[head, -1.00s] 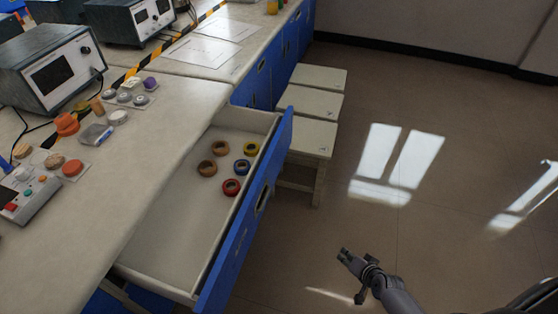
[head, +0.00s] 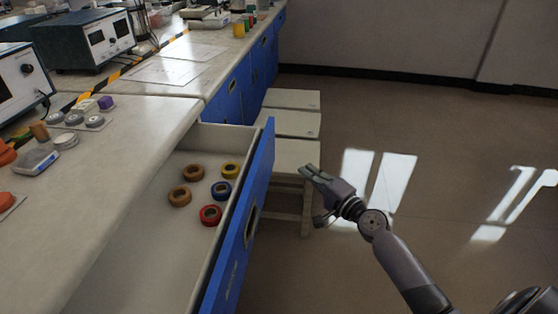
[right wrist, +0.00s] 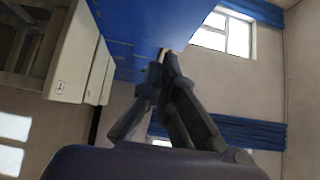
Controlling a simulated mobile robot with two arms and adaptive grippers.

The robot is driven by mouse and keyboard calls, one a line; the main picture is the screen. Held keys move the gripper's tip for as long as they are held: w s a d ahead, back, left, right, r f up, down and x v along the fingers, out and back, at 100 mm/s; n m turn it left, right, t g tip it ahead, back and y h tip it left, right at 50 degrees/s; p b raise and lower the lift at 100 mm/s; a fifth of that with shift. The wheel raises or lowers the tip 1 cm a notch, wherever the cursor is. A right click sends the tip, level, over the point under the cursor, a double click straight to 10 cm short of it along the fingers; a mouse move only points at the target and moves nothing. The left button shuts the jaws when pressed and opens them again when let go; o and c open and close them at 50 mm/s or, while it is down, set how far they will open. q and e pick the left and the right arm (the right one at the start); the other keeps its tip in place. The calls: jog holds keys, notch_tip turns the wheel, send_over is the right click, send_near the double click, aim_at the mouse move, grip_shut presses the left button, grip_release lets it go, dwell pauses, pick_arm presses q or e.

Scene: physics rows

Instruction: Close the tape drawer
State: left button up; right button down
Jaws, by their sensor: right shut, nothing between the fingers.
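The tape drawer (head: 140,215) is pulled out from the bench, with a blue front (head: 243,210) and a dark handle slot. My left gripper is not in view.
Several pale stools (head: 294,123) stand beyond the drawer's far end, close to my right gripper. The bench top (head: 110,150) holds small parts and instruments (head: 90,40). The floor (head: 450,140) to the right is clear.

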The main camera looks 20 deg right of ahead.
send_near(270, 151)
jog(key=w+d, duration=0.2)
jog(key=shift+w+a+r+p, duration=0.1)
jog(key=shift+w+a+p, duration=0.1)
jog(key=shift+w+a, duration=0.25)
jog(key=shift+w+a+r+p, duration=0.1)
jog(key=shift+w+a+p, duration=0.1)
jog(key=shift+a, duration=0.45)
jog(key=shift+w+a+r+p, duration=0.15)
jog(key=shift+w+a, duration=0.2)
jog(key=shift+a, duration=0.2)
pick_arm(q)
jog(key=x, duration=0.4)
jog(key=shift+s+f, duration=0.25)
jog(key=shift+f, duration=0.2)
